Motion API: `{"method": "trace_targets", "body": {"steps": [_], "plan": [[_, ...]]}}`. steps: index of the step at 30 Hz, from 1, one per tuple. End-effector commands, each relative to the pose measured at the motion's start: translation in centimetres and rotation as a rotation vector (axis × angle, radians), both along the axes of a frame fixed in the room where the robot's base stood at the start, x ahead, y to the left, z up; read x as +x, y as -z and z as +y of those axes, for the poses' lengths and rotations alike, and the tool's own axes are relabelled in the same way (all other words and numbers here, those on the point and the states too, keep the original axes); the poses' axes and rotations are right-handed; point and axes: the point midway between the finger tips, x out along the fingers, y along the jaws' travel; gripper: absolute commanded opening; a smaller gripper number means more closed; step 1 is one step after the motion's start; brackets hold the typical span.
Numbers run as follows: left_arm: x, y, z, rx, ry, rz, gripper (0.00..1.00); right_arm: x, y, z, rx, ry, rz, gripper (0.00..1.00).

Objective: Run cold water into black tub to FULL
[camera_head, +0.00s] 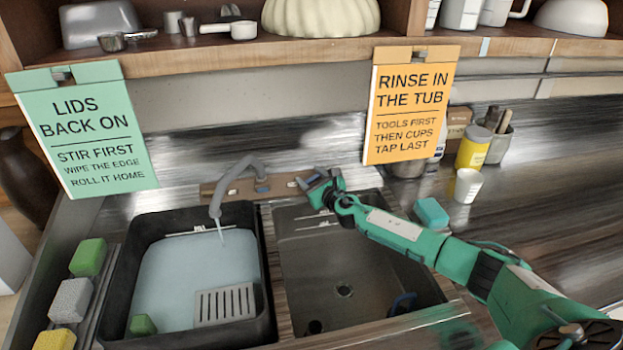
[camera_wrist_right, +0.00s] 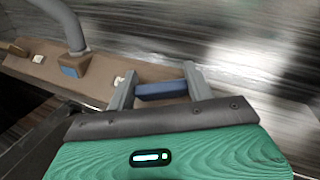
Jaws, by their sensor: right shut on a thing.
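The black tub (camera_head: 120,285) stands in the left basin and holds pale water (camera_head: 180,270). A white mark line (camera_head: 195,231) with small unreadable lettering shows on its back wall, just above the water surface. A thin stream (camera_head: 221,237) falls from the grey spout (camera_head: 243,170) into the tub. My right gripper (camera_head: 318,184) is at the right end of the brown tap base (camera_head: 282,182). In the right wrist view its two fingers (camera_wrist_right: 158,88) are shut on a blue tap handle (camera_wrist_right: 162,90). My left gripper is out of view.
A slotted grey plate (camera_head: 225,303) and a green block (camera_head: 143,325) are in the tub. Sponges (camera_head: 70,300) line the left edge. A turquoise sponge (camera_head: 431,213) and white cup (camera_head: 467,186) stand right.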

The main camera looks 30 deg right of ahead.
Motion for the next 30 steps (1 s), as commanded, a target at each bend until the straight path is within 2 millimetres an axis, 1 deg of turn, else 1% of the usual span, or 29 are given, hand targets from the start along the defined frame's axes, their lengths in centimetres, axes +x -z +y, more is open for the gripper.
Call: {"method": "trace_targets", "body": {"steps": [11,12,14,15,25,28,30], "plan": [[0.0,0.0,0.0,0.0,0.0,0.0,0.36,0.0,0.0,0.0,-0.014,-0.019,0.004,0.3],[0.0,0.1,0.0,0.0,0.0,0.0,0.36,0.0,0.0,0.0,-0.014,-0.018,0.003,0.59],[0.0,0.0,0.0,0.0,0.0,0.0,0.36,0.0,0.0,0.0,-0.014,-0.018,0.003,0.7],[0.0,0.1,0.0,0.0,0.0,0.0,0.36,0.0,0.0,0.0,-0.014,-0.018,0.003,0.75],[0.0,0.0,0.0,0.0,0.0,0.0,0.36,-0.3,0.0,0.0,-0.013,-0.018,0.003,0.75],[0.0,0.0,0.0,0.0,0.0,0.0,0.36,-1.1,0.0,-0.1,-0.014,-0.018,0.004,0.75],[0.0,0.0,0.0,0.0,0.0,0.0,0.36,-2.0,-0.1,-0.2,-0.015,-0.019,0.004,0.75]]}}
